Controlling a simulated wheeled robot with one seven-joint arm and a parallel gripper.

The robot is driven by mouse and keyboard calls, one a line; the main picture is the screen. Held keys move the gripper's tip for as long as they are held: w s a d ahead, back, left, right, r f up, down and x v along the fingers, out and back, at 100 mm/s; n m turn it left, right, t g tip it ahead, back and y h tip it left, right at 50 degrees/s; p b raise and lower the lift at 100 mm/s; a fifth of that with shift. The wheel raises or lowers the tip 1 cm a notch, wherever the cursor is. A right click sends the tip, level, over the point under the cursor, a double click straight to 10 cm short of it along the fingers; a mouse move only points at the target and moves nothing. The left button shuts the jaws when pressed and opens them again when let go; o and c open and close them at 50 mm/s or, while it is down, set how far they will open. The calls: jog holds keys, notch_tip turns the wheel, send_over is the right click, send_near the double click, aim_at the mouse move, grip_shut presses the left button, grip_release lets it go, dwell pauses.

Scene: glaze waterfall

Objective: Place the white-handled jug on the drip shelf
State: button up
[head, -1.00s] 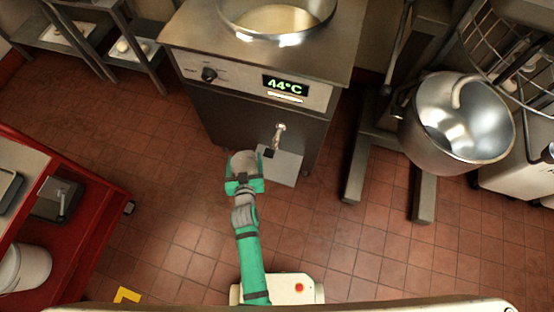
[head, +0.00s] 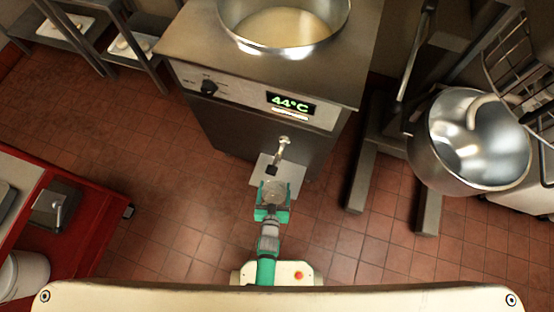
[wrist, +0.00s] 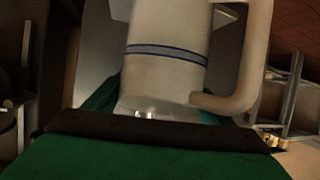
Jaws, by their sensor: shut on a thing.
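The jug (head: 274,190) is in my gripper (head: 272,206), just in front of the grey drip shelf (head: 292,181) in the head view. The jug appears to overlap the shelf's near edge; I cannot tell whether it touches it. In the wrist view the pale jug (wrist: 165,72) has a blue-grey band and a whitish handle (wrist: 258,55) on its right side. It looks slightly tilted in that picture. My gripper is shut around its lower body. The jug's base is hidden.
A tap (head: 281,150) sticks out above the shelf from the steel tank (head: 270,130), whose display reads 44°C. A mixer bowl (head: 470,145) stands to the right. A red cart (head: 85,235) stands to the left. Open tiled floor lies between cart and tank.

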jog(key=w+d+f, duration=0.1)
jog(key=w, duration=1.1)
jog(key=shift+w+d+f, duration=0.15)
jog(key=shift+d+f, duration=0.2)
jog(key=shift+d, duration=0.05)
jog(key=o, duration=1.5)
jog(key=shift+c, duration=0.2)
jog(key=shift+a, duration=0.1)
